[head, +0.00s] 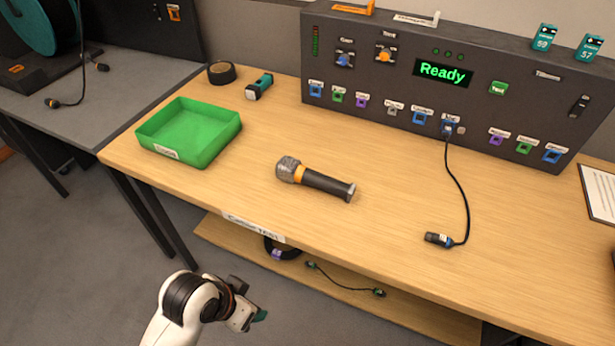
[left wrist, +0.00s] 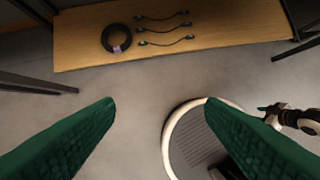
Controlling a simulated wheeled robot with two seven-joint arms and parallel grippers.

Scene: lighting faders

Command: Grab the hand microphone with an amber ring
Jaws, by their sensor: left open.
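The hand microphone (head: 322,183) lies on its side on the wooden bench in the head view. It has a silver mesh head at the left, an amber ring behind it and a dark handle pointing right. My left gripper (head: 258,316) is low in front of the bench, well below and apart from the microphone. In the left wrist view its two green fingers (left wrist: 160,105) are wide apart with nothing between them. My right gripper (left wrist: 267,109) shows small at the right edge of the left wrist view; its jaw state is unclear.
A green tray (head: 190,132) stands left of the microphone, with black tape (head: 222,72) behind it. A cable plug (head: 438,239) lies to the right, its cord running to the dark panel (head: 350,65). A lower shelf (left wrist: 80,50) holds a coil and cables. Bench around the microphone is clear.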

